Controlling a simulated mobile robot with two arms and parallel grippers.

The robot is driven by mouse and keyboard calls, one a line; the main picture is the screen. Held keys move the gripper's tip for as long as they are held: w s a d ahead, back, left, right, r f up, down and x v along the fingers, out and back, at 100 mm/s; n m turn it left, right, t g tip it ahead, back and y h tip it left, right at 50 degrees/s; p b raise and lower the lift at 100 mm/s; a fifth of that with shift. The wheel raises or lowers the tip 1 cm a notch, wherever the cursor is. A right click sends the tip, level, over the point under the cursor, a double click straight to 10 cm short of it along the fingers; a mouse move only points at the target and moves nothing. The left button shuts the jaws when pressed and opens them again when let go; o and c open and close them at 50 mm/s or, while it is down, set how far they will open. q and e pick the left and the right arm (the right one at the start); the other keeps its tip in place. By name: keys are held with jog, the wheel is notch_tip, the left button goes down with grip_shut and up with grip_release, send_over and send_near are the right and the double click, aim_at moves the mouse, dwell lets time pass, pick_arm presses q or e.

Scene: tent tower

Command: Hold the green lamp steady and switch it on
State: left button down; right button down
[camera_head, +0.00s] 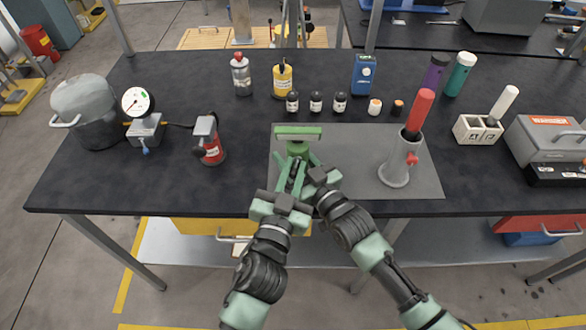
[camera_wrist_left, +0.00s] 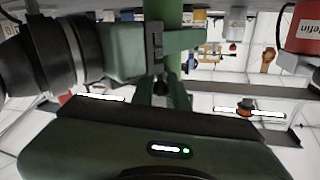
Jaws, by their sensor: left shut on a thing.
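The green lamp (camera_head: 298,132) stands upright near the left part of the grey mat (camera_head: 350,140). It has a wide flat head on a short green body, and its lower part is hidden behind my grippers. My left gripper (camera_head: 294,170) is at the near side of the lamp's body and shut on it. In the left wrist view a green upright post (camera_wrist_left: 168,14) shows at the fingers. My right gripper (camera_head: 316,176) is close beside the left one, at the lamp's near right. Its fingers are mostly hidden. The switch cannot be made out, nor whether the lamp is lit.
A grey stand holding a red-handled tool (camera_head: 395,172) is on the mat's right. A red can (camera_head: 211,150), a gauge (camera_head: 139,103) and a pot (camera_head: 97,130) stand left. Several small bottles (camera_head: 316,102) line the back. The black table (camera_head: 90,180) is bare at front left.

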aim_at(294, 169)
pick_arm(q)
jog(key=c, duration=1.7)
grip_release()
jog(key=shift+c, duration=0.2)
jog(key=shift+r, duration=0.1)
notch_tip(294, 169, up, 10)
jog(key=shift+f, duration=0.1)
jog(key=shift+c, duration=0.5)
